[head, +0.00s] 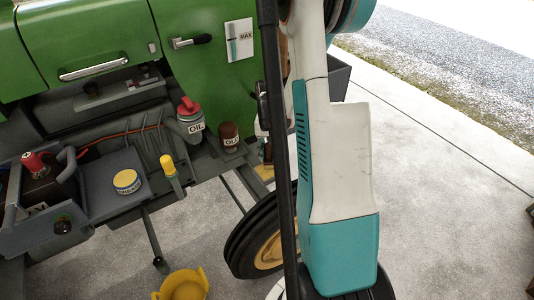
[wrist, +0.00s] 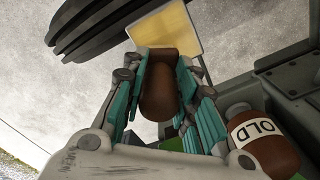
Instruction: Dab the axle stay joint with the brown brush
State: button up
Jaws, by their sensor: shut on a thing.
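The brown brush (wrist: 159,92) is held between the teal fingers of my gripper (wrist: 162,60) in the wrist view. Just beyond that end is a yellow plate-like patch with a pale rim (wrist: 167,30). I cannot tell whether the brush touches it, or whether it is the axle stay joint. In the head view my arm hides most of the gripper; a small yellow patch (head: 265,173) shows beside the arm, above the front wheel.
A brown jar marked OLD (wrist: 265,139) stands close to the gripper's right on a grey ledge; the head view shows it too (head: 230,137). An oil can (head: 190,120), a yellow tin (head: 127,182) and a tool tray stand left. The dark tyre (head: 245,242) is below.

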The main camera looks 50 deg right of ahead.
jog(key=shift+s+d, duration=0.1)
jog(key=shift+d, duration=0.25)
jog(key=shift+a, duration=0.1)
jog(key=shift+w+a+r, duration=0.1)
jog(key=shift+w+a, duration=0.1)
jog(key=shift+a, duration=0.6)
jog(key=shift+d, duration=0.15)
jog(key=shift+s+d, duration=0.2)
jog(key=shift+d, duration=0.55)
jog(key=shift+a, duration=0.15)
jog(key=shift+w+a, duration=0.15)
jog(key=shift+a, duration=0.65)
jog(key=shift+f, duration=0.2)
